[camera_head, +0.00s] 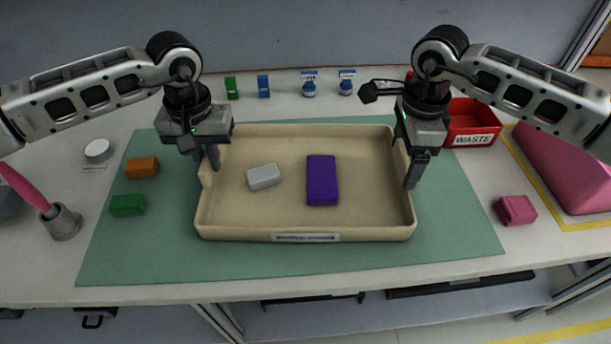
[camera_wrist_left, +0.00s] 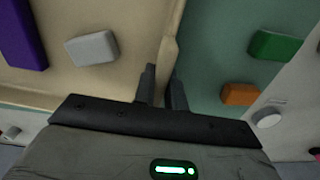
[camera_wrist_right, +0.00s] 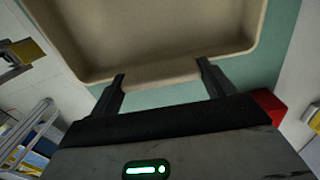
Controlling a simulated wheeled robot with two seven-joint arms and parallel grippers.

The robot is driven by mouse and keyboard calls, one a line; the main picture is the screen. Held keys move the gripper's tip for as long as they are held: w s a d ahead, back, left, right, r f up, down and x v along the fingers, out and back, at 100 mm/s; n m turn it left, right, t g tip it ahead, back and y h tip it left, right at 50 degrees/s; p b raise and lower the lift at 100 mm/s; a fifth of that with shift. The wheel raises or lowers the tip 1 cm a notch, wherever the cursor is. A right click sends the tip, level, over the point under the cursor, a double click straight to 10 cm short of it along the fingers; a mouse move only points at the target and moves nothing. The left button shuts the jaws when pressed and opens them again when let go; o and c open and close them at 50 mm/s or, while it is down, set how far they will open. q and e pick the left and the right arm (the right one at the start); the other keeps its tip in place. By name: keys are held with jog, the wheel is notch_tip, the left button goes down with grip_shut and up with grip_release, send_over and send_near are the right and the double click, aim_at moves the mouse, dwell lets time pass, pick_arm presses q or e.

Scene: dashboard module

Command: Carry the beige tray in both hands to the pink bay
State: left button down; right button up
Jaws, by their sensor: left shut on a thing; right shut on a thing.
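The beige tray (camera_head: 370,225) is in the middle of the head view, over the green mat; I cannot tell whether it touches the mat. It looks level and holds a grey block (camera_head: 263,177) and a purple block (camera_head: 322,180). My left gripper (camera_head: 213,160) is shut on the tray's left wall; its fingers (camera_wrist_left: 161,90) straddle that wall in the left wrist view. My right gripper (camera_head: 413,175) is shut on the tray's right wall, with the rim between its fingers (camera_wrist_right: 162,82). A large pink shape (camera_head: 572,168) inside a yellow outline is at the right, partly behind my right arm.
The green mat (camera_head: 130,245) lies on the white table. Orange (camera_head: 142,168) and green (camera_head: 127,205) blocks lie left of the tray. A red waste bin (camera_head: 472,122) stands behind right. A small pink block (camera_head: 515,209) lies between mat and yellow outline. A grey cup (camera_head: 62,224) stands left.

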pick_arm(q)
jog(key=shift+r, duration=0.15)
pick_arm(e)
jog(key=shift+r, duration=0.2)
pick_arm(q)
notch_tip(320, 180, up, 5)
jog(key=p, duration=0.5)
pick_arm(e)
notch_tip(320, 180, up, 5)
jog(key=shift+f, duration=0.1)
pick_arm(q)
jog(key=shift+d, duration=0.1)
